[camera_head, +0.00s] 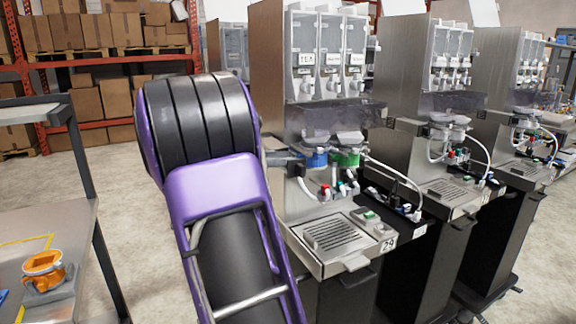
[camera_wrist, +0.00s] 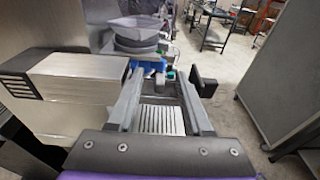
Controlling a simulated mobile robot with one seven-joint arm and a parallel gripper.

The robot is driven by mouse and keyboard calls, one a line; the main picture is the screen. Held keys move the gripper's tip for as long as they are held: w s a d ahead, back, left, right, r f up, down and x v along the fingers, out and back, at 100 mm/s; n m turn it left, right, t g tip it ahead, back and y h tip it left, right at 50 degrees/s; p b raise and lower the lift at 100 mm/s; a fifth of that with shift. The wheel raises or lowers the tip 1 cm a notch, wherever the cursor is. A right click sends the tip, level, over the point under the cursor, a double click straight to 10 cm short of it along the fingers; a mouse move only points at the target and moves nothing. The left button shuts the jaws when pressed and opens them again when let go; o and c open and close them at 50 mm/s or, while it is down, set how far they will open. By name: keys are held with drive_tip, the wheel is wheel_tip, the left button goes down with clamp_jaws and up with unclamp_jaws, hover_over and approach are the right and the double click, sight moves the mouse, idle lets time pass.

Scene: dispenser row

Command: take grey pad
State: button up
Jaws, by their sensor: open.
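I cannot single out a grey pad with certainty. A grey block (camera_head: 55,283) lies under an orange fitting on the cart at lower left. My gripper (camera_wrist: 160,76) is open, and I see nothing held between its fingers. In the wrist view its fingers point at a blue collar (camera_wrist: 153,66) under a grey bowl (camera_wrist: 137,32), and the slatted drip tray (camera_wrist: 161,121) shows between them. I cannot tell whether the fingertips touch the collar. In the head view my arm hides most of the gripper, beside the blue collar (camera_head: 316,159) of the nearest dispenser.
The nearest dispenser (camera_head: 262,70) has a green collar (camera_head: 346,158), hoses and a front drip tray (camera_head: 335,235). More dispensers (camera_head: 440,140) stand to its right. The cart (camera_head: 75,215) is at left. Racks with boxes (camera_head: 95,40) stand behind. Open floor (camera_head: 130,180) lies between.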

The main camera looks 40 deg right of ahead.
clamp_jaws()
idle(0.3)
wheel_tip(320, 180, up, 10)
drive_tip(key=shift+p, duration=1.05)
drive_tip(key=shift+r+p, duration=1.7)
drive_tip(key=shift+r, duration=0.05)
